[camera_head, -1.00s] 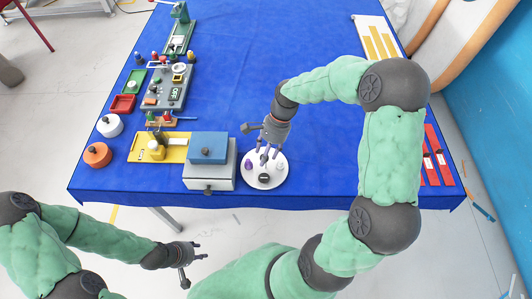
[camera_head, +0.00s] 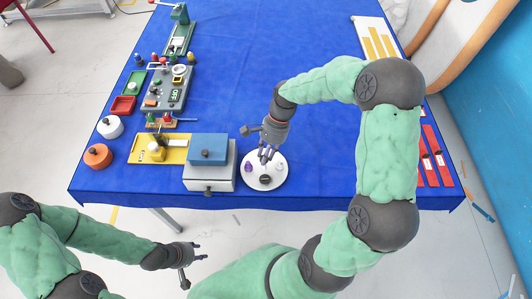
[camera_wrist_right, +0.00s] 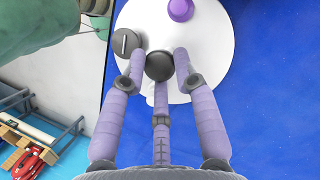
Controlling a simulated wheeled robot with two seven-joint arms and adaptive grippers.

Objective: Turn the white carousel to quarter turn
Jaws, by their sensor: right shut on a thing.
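The white carousel (camera_head: 276,180) is a round disc near the table's front edge, right of the blue-topped box. It carries a purple piece (camera_head: 248,167), a black piece (camera_head: 265,180) and a small white piece (camera_head: 280,164). The slotted black piece (camera_wrist_right: 126,42) and purple piece (camera_wrist_right: 181,9) sit beyond the fingertips. My left gripper (camera_head: 196,255) is open and empty, off the table's front.
A grey box with a blue top (camera_head: 207,148) stands close left of the carousel. A yellow board (camera_head: 175,150), white and orange round pots, and a grey switch panel (camera_head: 168,92) lie further left. Red strips (camera_head: 432,158) lie at the right edge. The blue table's middle is clear.

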